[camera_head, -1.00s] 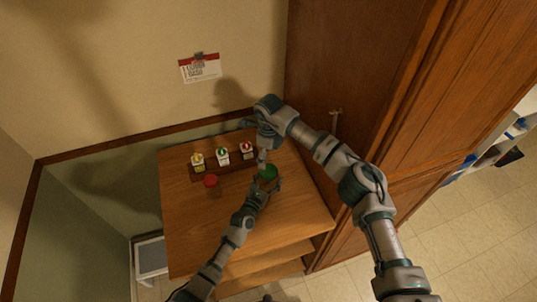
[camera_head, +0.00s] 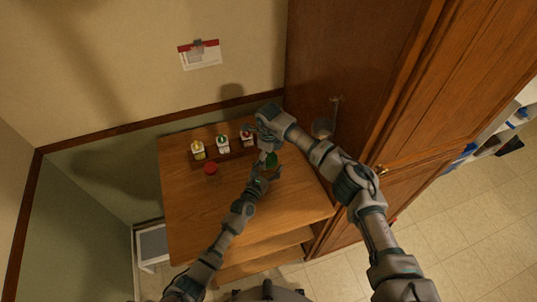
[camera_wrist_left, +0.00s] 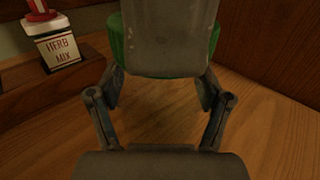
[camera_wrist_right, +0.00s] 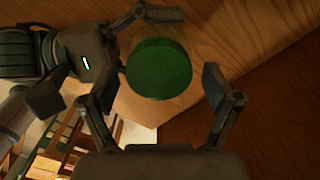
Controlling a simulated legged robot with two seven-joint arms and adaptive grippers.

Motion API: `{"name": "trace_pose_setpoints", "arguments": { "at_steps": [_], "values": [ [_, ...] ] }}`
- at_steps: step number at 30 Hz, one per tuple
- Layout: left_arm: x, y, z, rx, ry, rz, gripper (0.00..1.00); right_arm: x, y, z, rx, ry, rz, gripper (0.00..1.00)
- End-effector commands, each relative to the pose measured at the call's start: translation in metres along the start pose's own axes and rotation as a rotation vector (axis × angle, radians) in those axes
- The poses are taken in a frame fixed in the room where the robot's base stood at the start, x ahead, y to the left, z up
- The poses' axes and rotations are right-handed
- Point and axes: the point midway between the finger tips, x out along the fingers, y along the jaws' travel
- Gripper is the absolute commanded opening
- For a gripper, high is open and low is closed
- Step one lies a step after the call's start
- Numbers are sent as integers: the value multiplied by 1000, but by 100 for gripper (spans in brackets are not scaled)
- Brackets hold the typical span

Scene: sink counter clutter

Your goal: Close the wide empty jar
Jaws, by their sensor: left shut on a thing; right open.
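The green lid (camera_head: 271,160) shows near the back right of the wooden counter. My left gripper (camera_head: 264,173) is shut beside and below it; the jar body it grips is mostly hidden. In the left wrist view the lid (camera_wrist_left: 173,60) appears behind a grey part that blocks the middle. In the right wrist view the lid (camera_wrist_right: 159,69) is seen from above, between the fingers of my open right gripper (camera_wrist_right: 185,55), with gaps at both sides. I cannot tell whether the lid is seated on the jar.
A small rack (camera_head: 231,156) holds spice jars with yellow (camera_head: 198,150), green (camera_head: 223,145) and red (camera_head: 246,138) tops. A tall wooden cabinet (camera_head: 350,60) borders the right. The front of the counter (camera_head: 285,210) is clear.

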Motion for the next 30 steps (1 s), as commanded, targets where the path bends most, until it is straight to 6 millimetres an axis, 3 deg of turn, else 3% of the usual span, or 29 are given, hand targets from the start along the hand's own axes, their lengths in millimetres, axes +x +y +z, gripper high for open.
{"name": "trace_pose_setpoints", "arguments": {
  "at_steps": [1, 6, 8, 19, 20, 22, 23, 30],
  "values": [
    [0, 0, -1, 0, 1, 0, 0, 0, 0, 0, 0, 0, 0, 81],
    [0, 0, -1, 0, 1, 0, 0, 0, 0, 0, 0, 0, 0, 39],
    [0, 0, -1, 0, 1, 0, 0, 0, 0, 0, 1, 0, -1, 26],
    [0, 0, -1, 0, 1, -1, 0, 0, -2, -1, 113, 0, -3, 26],
    [0, 0, -1, 0, 1, -1, 0, 0, -2, -1, 113, 0, -3, 70],
    [0, 0, -1, 0, 1, -1, 0, 0, -2, -1, 113, 1, -2, 88],
    [0, 0, -1, 0, 1, -1, 0, 0, -1, -1, 113, 1, -2, 93],
    [0, 0, -1, 0, 1, -1, 0, 0, 0, 0, 110, 0, -1, 93]
  ]
}}
